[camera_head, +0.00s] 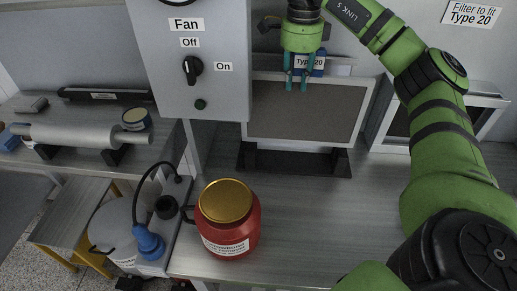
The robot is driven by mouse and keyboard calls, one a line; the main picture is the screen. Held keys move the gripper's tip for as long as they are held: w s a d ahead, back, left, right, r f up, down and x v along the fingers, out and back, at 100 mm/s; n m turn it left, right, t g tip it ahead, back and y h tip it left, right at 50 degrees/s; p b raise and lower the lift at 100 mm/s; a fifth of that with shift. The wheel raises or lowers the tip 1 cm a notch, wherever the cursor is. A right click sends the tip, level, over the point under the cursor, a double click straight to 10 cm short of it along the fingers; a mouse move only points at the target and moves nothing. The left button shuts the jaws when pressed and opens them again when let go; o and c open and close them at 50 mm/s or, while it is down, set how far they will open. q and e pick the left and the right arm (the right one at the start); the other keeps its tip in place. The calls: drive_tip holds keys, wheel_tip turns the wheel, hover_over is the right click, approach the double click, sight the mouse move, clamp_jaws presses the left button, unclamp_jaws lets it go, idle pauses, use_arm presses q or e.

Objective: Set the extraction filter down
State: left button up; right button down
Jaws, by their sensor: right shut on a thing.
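The extraction filter, a flat panel with a grey face (305,115) in a pale frame, stands upright at the back of the bench. A blue tab with a "Type 20" label sits at its top edge. My right gripper (303,84) reaches down from above and is shut on the filter at this tab. A black stand (294,161) is below the filter. I cannot tell whether the filter's lower edge rests on it. My left gripper is out of view.
A pale-framed opening or panel (487,97) is behind my right arm. A sign (473,13) reads "Filter to fit Type 20". The fan switch box (192,55) hangs left of the filter. A red jar (230,235) stands front left. The bench middle (330,220) is clear.

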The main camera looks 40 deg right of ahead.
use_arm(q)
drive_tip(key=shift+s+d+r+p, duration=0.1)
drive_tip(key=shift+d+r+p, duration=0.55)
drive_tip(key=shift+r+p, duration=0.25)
use_arm(e)
wheel_tip(320, 180, down, 10)
drive_tip(key=shift+d, duration=0.15)
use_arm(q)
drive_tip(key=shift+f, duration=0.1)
use_arm(e)
drive_tip(key=shift+f, duration=0.1)
drive_tip(key=c, duration=1.1)
unclamp_jaws()
drive_tip(key=shift+o, duration=0.2)
wheel_tip(320, 180, up, 9)
drive_tip(key=shift+r+b, duration=0.1)
drive_tip(key=shift+b, duration=0.8)
use_arm(q)
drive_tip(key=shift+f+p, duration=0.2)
drive_tip(key=shift+p, duration=0.4)
use_arm(e)
drive_tip(key=shift+r, duration=1.6)
